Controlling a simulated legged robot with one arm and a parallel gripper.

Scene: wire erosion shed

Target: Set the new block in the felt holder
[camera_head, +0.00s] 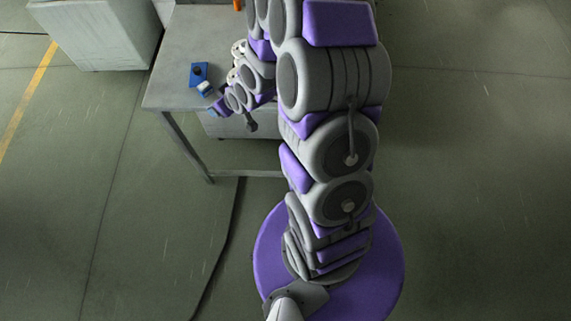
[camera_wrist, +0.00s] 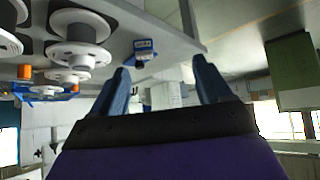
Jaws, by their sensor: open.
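A small blue piece with a dark spot on top (camera_head: 199,73) sits on the grey table near its front left. A small pale and blue piece (camera_head: 205,87) is just in front of it, close to my gripper (camera_head: 213,99). In the wrist view my gripper (camera_wrist: 160,75) has its two blue fingers wide apart with nothing between them. Beyond the fingertips is a small blue and white piece (camera_wrist: 145,44) with a dark part. I cannot tell which piece is the new block and which the felt holder.
The grey table (camera_head: 180,40) has a bare front left corner. Several white spools (camera_wrist: 80,28) stand at the left of the wrist view, with orange and blue parts near them. A pale cabinet (camera_head: 95,30) stands left of the table. A dark cable (camera_head: 224,245) lies on the floor.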

